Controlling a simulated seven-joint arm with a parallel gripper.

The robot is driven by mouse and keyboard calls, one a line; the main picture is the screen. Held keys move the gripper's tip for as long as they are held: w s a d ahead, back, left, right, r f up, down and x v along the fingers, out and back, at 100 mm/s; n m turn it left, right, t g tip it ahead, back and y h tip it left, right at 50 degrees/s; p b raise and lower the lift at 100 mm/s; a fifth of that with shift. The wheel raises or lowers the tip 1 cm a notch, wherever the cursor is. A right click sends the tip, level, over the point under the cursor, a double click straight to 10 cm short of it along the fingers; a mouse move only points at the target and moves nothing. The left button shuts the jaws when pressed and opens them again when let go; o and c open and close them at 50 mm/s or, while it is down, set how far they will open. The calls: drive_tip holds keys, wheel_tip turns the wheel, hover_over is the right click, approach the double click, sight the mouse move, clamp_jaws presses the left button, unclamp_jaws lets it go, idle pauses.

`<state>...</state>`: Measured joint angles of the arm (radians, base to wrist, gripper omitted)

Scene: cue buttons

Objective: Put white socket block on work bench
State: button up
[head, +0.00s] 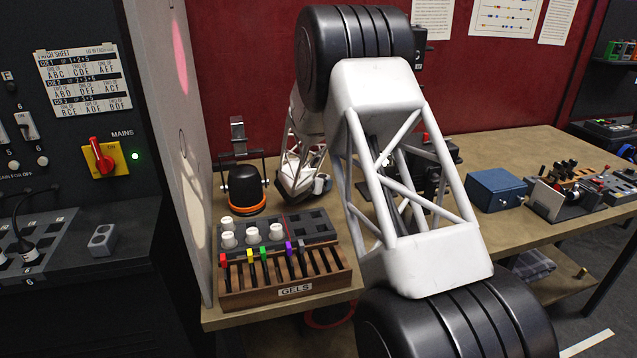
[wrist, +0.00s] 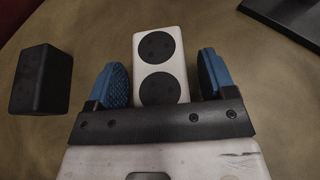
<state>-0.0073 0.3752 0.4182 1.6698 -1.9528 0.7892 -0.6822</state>
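The white socket block (wrist: 178,55) has two round black sockets on its face and shows in the wrist view, over the brown work bench (wrist: 232,155). My gripper (wrist: 164,75) has its two blue-padded fingers spread on either side of the block. A gap shows between the block and the right finger; the left finger is very close to it. The block seems to rest on the bench. In the head view my forearm reaches down behind the gel rack, and the fingers and the block cannot be made out clearly. The work bench (head: 512,150) also shows there.
A black block (wrist: 38,78) stands left of the fingers. In the head view, the gel rack (head: 290,272), a tray with white knobs (head: 318,230) and a black-and-orange lamp (head: 245,187) crowd the near bench. A blue box (head: 497,188) stands right. A grey socket block (head: 102,240) sits on the left console.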

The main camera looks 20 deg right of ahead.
drive_tip(key=shift+r, duration=0.15)
drive_tip(key=shift+a, duration=0.1)
drive_tip(key=shift+s+a+r, duration=0.3)
drive_tip(key=shift+s+a, duration=0.1)
drive_tip(key=shift+s, duration=0.05)
drive_tip(key=v, duration=1)
drive_tip(key=shift+s+a+r, duration=0.1)
drive_tip(key=shift+s+a, duration=0.05)
drive_tip(key=shift+s+r, duration=0.1)
